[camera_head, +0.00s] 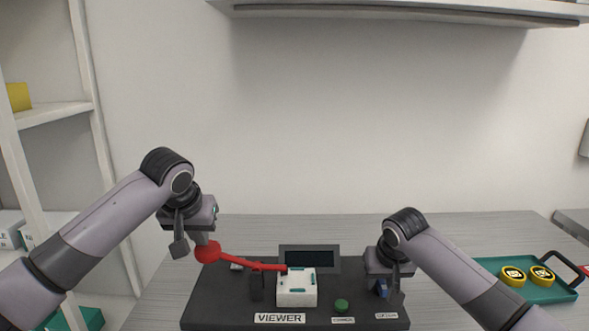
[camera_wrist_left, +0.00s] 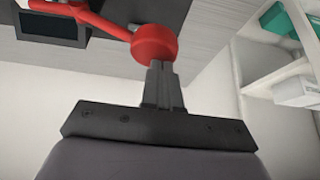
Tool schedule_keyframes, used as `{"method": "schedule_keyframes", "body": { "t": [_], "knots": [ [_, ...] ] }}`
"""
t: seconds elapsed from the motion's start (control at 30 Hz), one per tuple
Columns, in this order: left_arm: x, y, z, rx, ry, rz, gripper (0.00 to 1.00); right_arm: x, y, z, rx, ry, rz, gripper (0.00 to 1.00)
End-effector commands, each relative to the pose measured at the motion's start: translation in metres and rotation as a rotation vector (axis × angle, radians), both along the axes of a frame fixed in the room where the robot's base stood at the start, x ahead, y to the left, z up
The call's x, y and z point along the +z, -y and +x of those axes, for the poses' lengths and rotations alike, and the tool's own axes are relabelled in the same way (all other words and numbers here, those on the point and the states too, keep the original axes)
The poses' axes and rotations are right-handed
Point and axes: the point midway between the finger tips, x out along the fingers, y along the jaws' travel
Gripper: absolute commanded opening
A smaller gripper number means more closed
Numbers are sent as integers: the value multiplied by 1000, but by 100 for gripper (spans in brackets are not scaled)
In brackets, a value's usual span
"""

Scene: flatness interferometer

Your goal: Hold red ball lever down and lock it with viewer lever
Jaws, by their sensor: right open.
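The red ball lever (camera_head: 248,264) has a red arm running from the white block (camera_head: 297,290) to a large red ball (camera_head: 207,252) at its left end. The ball also shows in the left wrist view (camera_wrist_left: 154,44). My left gripper (camera_head: 202,240) is above the ball, its fingers together and their tips at the ball; I cannot tell if they press on it. My right gripper (camera_head: 385,284) is open at the device's right side, by a small blue part (camera_head: 382,288) that it partly hides. A "VIEWER" label (camera_head: 280,318) is on the front; I cannot tell which part is the viewer lever.
The dark device base (camera_head: 225,300) sits on the grey table (camera_head: 450,240). It carries a dark screen (camera_head: 310,257) and a green button (camera_head: 341,305). A green tray (camera_head: 545,292) with two yellow round items stands at right. White shelving (camera_head: 50,113) is at left.

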Motion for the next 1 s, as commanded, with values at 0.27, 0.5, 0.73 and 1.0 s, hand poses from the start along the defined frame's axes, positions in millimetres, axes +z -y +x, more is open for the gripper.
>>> {"method": "schedule_keyframes", "body": {
  "t": [0.27, 0.5, 0.73, 1.0],
  "knots": [
    [-14, -1, -1, -1, -6, 0, 0, 0, 0, 0, 0, 0, 0, 40],
    [-24, -1, -1, -3, -7, -1, 0, 0, 0, 0, 0, 0, 0, 40],
    [-34, 0, -2, -5, -8, -3, 0, 0, 0, 0, 0, 0, 0, 40],
    [-44, 0, -2, -9, -7, -5, 0, 0, 0, 0, 0, 0, 0, 40]
  ]
}}
